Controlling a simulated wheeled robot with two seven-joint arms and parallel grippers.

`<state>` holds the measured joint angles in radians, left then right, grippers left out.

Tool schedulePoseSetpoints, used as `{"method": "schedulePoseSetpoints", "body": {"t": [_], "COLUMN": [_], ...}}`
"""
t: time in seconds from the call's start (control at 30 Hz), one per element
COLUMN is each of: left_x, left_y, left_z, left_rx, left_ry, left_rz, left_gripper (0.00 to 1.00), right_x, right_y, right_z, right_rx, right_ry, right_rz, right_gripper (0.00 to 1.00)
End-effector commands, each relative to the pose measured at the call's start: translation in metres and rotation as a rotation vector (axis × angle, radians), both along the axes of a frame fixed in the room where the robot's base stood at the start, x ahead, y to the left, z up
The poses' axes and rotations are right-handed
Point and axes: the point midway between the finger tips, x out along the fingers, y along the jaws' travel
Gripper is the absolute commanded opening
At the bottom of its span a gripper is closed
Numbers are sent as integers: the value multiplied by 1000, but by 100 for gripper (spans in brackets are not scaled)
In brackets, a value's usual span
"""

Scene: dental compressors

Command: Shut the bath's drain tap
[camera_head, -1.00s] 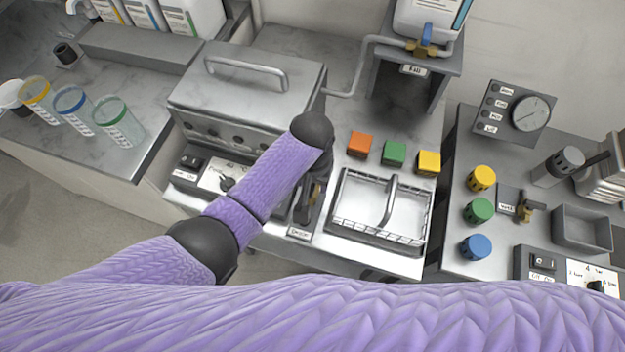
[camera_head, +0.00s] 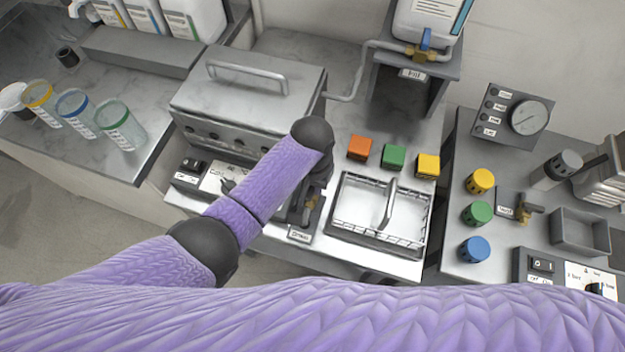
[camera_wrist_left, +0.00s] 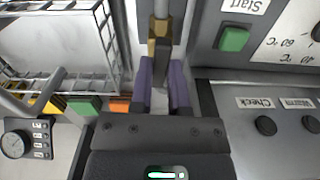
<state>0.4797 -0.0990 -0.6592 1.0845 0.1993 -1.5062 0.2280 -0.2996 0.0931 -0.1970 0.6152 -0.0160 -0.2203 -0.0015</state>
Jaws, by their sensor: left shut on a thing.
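The bath (camera_head: 245,85) is a closed steel box with a lid handle, left of centre in the head view. Its brass drain tap (camera_head: 319,202) is at the bath's right, behind the label, partly hidden by my left arm. In the left wrist view the brass tap body (camera_wrist_left: 158,32) sits just ahead of my left gripper (camera_wrist_left: 165,82). The gripper's two purple fingers are shut on the tap's dark handle (camera_wrist_left: 162,74), which shows only in part between them. My left gripper (camera_head: 306,208) is mostly hidden under its wrist in the head view. My right gripper is not in view.
A wire basket (camera_head: 336,225) on a steel tray stands close to the right of the tap. Orange (camera_head: 360,148), green (camera_head: 393,156) and yellow (camera_head: 428,165) blocks lie behind it. The bath's control panel (camera_head: 215,180) is at the left. A blue-handled fill tap (camera_head: 426,42) is at the back.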

Motion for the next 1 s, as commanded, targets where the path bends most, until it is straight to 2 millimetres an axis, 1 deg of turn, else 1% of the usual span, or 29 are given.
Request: {"method": "schedulePoseSetpoints", "body": {"t": [0.1, 0.4, 1.0], "left_x": [0, 0, 0], "left_y": [0, 0, 0], "left_z": [2, 2, 0], "left_rx": [1, 1, 1], "left_ry": [2, 1, 1], "left_rz": [-77, -354, -925], "left_gripper": [0, 0, 0], "right_x": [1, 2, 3], "right_y": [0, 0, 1], "right_z": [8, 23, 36], "right_rx": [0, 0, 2], "right_ry": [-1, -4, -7], "right_rz": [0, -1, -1], "right_gripper": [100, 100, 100]}}
